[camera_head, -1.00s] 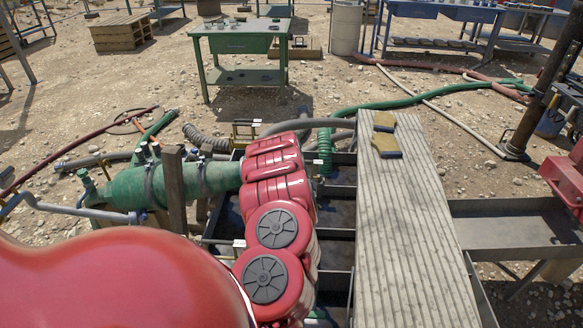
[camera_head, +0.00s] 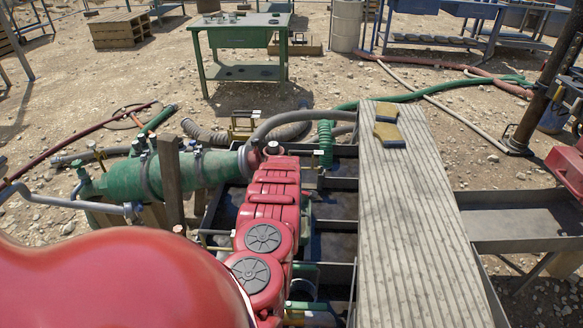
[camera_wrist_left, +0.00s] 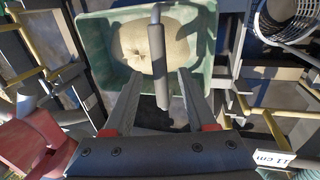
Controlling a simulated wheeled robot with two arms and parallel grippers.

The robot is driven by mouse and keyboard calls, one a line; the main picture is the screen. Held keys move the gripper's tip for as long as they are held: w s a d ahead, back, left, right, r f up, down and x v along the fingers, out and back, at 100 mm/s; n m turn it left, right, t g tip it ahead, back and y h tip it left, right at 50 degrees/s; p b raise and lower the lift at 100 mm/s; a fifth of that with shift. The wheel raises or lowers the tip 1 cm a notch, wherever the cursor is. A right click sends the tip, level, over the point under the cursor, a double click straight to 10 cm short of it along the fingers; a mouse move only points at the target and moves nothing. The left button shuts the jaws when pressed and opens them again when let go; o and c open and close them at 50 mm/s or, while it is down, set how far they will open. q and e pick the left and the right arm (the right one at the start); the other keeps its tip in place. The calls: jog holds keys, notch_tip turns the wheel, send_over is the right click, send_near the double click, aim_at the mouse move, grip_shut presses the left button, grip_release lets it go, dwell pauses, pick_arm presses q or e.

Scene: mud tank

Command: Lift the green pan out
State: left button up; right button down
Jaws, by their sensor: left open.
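In the left wrist view a pale green pan (camera_wrist_left: 103,42) lies below my left gripper (camera_wrist_left: 160,76). A tan, rounded sack-like lump (camera_wrist_left: 136,45) sits in it. A grey bar-shaped handle (camera_wrist_left: 156,50) runs above the pan, between my two spread fingers. The fingers are open, one on each side of the bar; I cannot tell whether either touches it. In the head view my red arm hides the gripper, and I cannot make out the pan clearly.
A grey mesh basket (camera_wrist_left: 290,18) stands beside the pan. A ribbed plank walkway (camera_head: 412,220) with two yellow-topped pads (camera_head: 388,133) lies right of my arm. A green pipe (camera_head: 120,182) and a wooden post (camera_head: 172,185) stand left. Dark tank compartments surround the arm.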

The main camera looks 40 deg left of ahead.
pick_arm(q)
jog(key=b+x, duration=0.2)
jog(key=x, duration=0.2)
jog(key=shift+d+f+b, duration=0.15)
jog(key=shift+f+b, duration=0.05)
jog(key=shift+b, duration=0.15)
jog(key=shift+w+f+b, duration=0.1)
jog(key=shift+f+b, duration=0.3)
jog(key=shift+b, duration=0.1)
jog(key=shift+r, duration=0.1)
grip_shut()
jog(key=shift+r, duration=0.1)
dwell(0.6)
